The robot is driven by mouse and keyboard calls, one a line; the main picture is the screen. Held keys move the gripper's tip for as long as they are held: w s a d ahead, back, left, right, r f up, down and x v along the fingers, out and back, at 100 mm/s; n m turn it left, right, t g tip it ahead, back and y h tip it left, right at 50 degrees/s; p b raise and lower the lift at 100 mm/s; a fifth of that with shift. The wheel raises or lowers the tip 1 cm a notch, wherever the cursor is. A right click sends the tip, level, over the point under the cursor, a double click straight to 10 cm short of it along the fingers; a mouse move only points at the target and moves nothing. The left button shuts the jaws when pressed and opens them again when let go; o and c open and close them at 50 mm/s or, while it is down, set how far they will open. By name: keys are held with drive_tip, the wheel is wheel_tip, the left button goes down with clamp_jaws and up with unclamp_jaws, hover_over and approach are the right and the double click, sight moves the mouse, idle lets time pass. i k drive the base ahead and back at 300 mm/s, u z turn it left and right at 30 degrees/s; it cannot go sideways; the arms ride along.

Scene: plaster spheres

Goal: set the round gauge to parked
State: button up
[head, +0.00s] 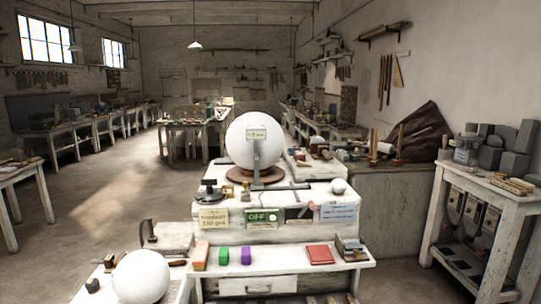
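A large white plaster sphere (240,142) sits on a round brown turntable (238,175) on the white bench. A grey upright arm (256,160) stands in front of the sphere, with a small pale label (257,134) above it; its print is too small to read surely. This may be the round gauge, but I cannot tell, and no mark reading "parked" is legible. A green sign on the bench front reads OFF (262,217). A black round-based device (209,190) stands to its upper left. My gripper is not in view.
A second white sphere (141,277) is at the lower left. The front shelf (282,259) holds orange, green and purple blocks, a red pad (320,254) and a wood-and-metal block (350,247). A side table (500,184) stands right. Open floor (100,190) lies left.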

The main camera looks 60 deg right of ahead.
sight(256, 134)
drive_tip(key=z, duration=0.05)
drive_tip(key=i, duration=1.25)
drive_tip(key=z, duration=0.45)
